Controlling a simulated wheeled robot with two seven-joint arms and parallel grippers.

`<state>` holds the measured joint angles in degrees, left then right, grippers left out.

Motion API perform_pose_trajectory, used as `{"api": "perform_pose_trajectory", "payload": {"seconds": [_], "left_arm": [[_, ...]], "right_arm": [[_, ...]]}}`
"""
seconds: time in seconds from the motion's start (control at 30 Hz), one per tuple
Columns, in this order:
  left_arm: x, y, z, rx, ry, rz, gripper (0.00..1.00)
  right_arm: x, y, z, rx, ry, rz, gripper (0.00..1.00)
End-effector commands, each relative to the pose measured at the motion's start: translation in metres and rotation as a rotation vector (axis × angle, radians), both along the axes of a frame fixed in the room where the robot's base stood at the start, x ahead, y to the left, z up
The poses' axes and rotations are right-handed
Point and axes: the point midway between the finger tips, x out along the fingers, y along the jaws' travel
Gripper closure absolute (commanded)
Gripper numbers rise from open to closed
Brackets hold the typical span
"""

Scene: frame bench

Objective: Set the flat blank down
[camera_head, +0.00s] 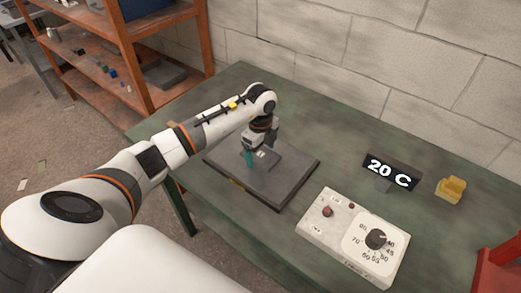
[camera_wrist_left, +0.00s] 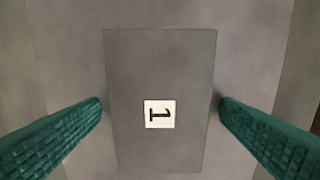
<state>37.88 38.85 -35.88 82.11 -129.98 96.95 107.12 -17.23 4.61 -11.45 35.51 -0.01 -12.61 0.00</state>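The flat blank (camera_head: 271,162) is a thin grey rectangle lying flat on the dark square plate (camera_head: 296,174) on the bench. In the left wrist view the blank (camera_wrist_left: 160,75) carries a white label marked 1. My left gripper (camera_head: 249,158) is low over the blank, its green fingers pointing down. In the wrist view the fingertips of my left gripper (camera_wrist_left: 160,104) stand on either side of the blank, with a narrow gap at each edge. The gripper is open. My right gripper is in neither view.
On the green bench (camera_head: 330,130), a white control box (camera_head: 335,222) with a dial stands right of the plate. Behind it are a display (camera_head: 391,171) reading 20 C and a yellow block (camera_head: 451,189). A block wall runs along the back; orange shelves (camera_head: 135,60) stand at left.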

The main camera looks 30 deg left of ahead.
Motion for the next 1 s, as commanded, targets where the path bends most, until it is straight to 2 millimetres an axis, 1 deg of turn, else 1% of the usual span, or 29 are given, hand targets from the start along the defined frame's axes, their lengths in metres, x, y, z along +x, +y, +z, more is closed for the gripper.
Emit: {"api": "perform_pose_trajectory", "payload": {"seconds": [0.13, 0.2, 0.27, 0.37, 0.7, 0.8, 0.9, 1.0], "left_arm": [[0.0, 0.0, 0.001, 0.0, 0.0, 0.0, 0.15], [0.0, 0.0, 0.004, 0.0, 0.0, 0.0, 0.15], [0.001, 0.0, 0.008, 0.001, -0.002, -0.001, 0.15], [0.001, 0.001, 0.022, 0.002, -0.004, -0.001, 0.15], [0.001, 0.0, 0.094, 0.001, -0.006, 0.0, 0.15], [0.001, 0.0, 0.108, 0.0, -0.003, 0.0, 0.15], [0.001, 0.0, 0.118, 0.0, -0.003, 0.0, 0.15], [0.0, 0.0, 0.122, 0.0, 0.0, 0.0, 0.15]], "right_arm": [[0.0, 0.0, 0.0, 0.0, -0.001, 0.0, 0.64], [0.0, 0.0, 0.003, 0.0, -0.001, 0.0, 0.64], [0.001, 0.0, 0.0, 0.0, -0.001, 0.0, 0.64], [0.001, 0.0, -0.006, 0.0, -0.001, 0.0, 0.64], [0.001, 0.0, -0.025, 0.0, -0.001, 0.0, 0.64], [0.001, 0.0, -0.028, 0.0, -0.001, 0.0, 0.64], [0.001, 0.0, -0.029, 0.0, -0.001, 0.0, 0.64], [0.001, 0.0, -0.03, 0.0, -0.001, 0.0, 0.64]]}}
